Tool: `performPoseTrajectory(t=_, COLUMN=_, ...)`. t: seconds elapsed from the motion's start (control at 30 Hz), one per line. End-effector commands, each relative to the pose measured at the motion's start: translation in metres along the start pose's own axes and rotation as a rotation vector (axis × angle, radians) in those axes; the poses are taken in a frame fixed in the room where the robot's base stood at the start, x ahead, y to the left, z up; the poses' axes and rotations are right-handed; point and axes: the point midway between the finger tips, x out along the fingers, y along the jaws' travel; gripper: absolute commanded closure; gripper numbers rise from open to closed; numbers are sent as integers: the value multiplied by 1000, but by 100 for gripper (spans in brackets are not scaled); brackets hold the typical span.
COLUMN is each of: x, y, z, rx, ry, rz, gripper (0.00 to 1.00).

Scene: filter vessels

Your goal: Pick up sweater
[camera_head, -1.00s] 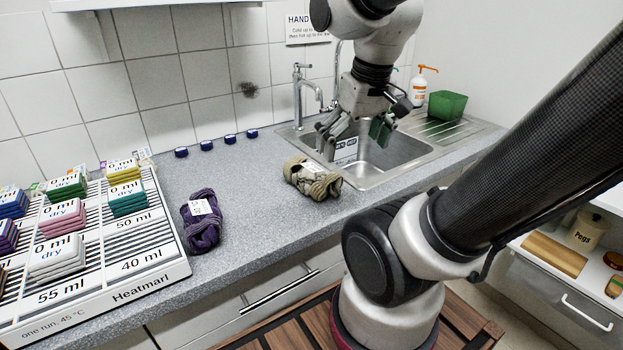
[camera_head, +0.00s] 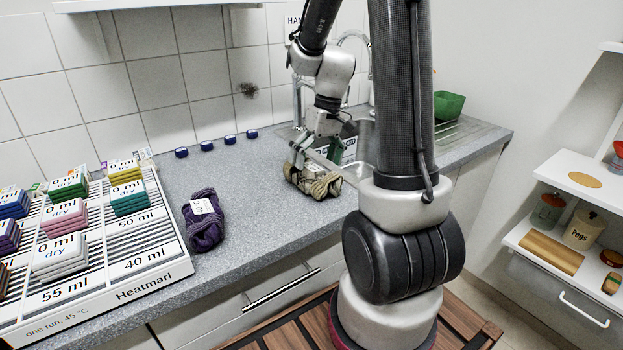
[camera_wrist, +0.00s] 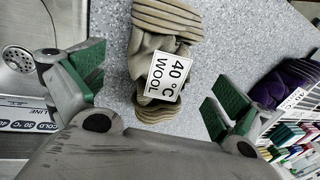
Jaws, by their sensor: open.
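A folded beige-olive knitted sweater (camera_head: 318,182) lies on the grey counter beside the sink. In the wrist view the sweater (camera_wrist: 150,45) carries a white tag reading "40 °C WOOL" (camera_wrist: 168,76). My gripper (camera_head: 318,152) is open, with green finger pads, over the sweater in the head view. In the wrist view my gripper (camera_wrist: 160,98) has its fingers apart, one on each side of the sweater, with grey counter showing between them and it. A purple knitted item (camera_head: 203,220) with a white tag lies to the left; it also shows in the wrist view (camera_wrist: 290,82).
A white Heatmarl rack (camera_head: 150,262) with several labelled coloured stacks stands at the left. The sink (camera_head: 365,150) and tap are behind and right of the sweater. Several blue caps (camera_head: 207,146) line the wall. Counter between the purple item and the sweater is clear.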

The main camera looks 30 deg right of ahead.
Motion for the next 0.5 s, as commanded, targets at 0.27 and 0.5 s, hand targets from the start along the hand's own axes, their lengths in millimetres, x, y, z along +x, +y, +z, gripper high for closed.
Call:
performPoseTrajectory(t=0.27, x=41, y=0, z=6, rx=0, ry=-2, rz=0, gripper=0)
performPoseTrajectory(t=0.5, x=46, y=0, z=5, rx=1, ry=1, rz=1, gripper=0)
